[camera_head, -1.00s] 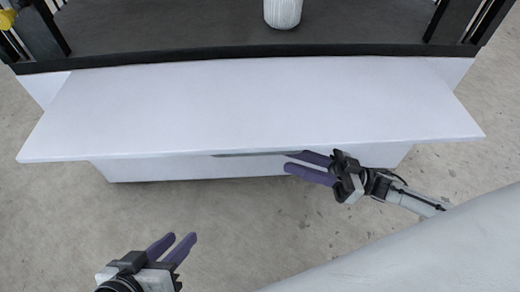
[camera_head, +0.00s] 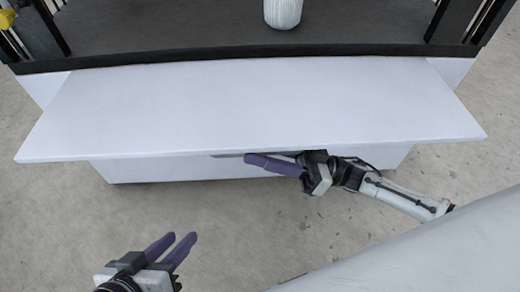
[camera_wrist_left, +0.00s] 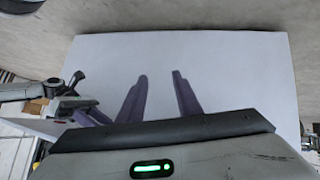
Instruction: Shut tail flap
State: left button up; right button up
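The tail flap (camera_head: 255,105) is a wide white panel. In the head view it lies folded down, roughly level, out from the dark cargo bed. My right gripper (camera_head: 258,160) is at the flap's front edge, right of its middle. One purple finger shows just below the edge; the other is mostly hidden by the flap, and contact cannot be told. My left gripper (camera_head: 172,246) is open and empty at the lower left, apart from the flap. In the left wrist view its open fingers (camera_wrist_left: 160,85) stand before a white panel.
A dark bed floor (camera_head: 180,32) with a white ribbed pot (camera_head: 283,12) lies behind the flap. A white lower body panel (camera_head: 190,167) sits under it. The concrete floor (camera_head: 225,220) in front is clear.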

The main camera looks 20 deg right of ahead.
grip_shut()
jog(key=shift+r, duration=0.15)
